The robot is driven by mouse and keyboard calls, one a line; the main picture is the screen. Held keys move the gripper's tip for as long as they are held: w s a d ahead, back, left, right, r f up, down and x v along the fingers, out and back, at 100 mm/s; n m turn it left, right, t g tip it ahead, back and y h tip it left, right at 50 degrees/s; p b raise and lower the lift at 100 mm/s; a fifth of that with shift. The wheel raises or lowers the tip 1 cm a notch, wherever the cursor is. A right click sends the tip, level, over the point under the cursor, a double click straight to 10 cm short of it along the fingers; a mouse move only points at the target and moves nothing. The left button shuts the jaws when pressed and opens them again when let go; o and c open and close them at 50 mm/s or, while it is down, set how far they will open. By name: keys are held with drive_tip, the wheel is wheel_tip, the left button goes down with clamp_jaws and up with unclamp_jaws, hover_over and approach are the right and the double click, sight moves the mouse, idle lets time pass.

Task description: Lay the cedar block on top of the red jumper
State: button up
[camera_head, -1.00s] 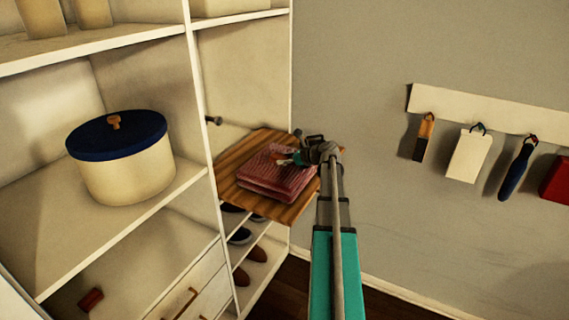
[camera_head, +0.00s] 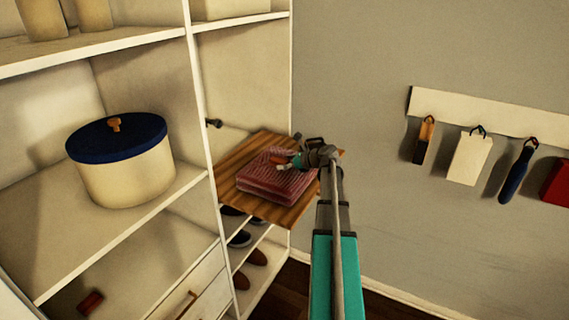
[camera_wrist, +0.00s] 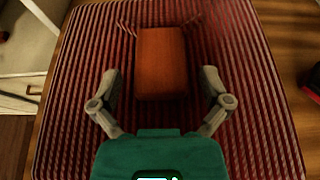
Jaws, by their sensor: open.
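The red jumper (camera_head: 275,182) lies folded on a striped wooden board in the head view. Its ribbed red surface fills most of the wrist view (camera_wrist: 75,110). The cedar block (camera_wrist: 162,62), a plain orange-brown block, lies on the jumper near the top middle of the wrist view. My gripper (camera_wrist: 161,76) is open over the jumper, with one finger on each side of the block and a visible gap at both.
The wooden board (camera_head: 240,158) sticks out from a white shelf unit (camera_head: 200,110). A round box with a blue lid (camera_head: 120,135) stands on the left shelf. Shoes (camera_head: 240,238) sit below the board. A wall rail (camera_head: 490,112) with hanging items is at the right.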

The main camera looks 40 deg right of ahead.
drive_tip(key=shift+r, duration=0.15)
drive_tip(key=shift+s+r+p, duration=0.15)
drive_tip(key=shift+s+p, duration=0.05)
drive_tip(key=shift+p, duration=0.1)
drive_tip(key=p+v, duration=0.3)
drive_tip(key=v, duration=0.6)
drive_tip(key=shift+s+d+r+p, duration=0.15)
drive_tip(key=shift+s+r+p, duration=0.15)
drive_tip(key=shift+p, duration=0.1)
drive_tip(key=shift+v, duration=0.9)
drive_tip(key=shift+f, duration=0.2)
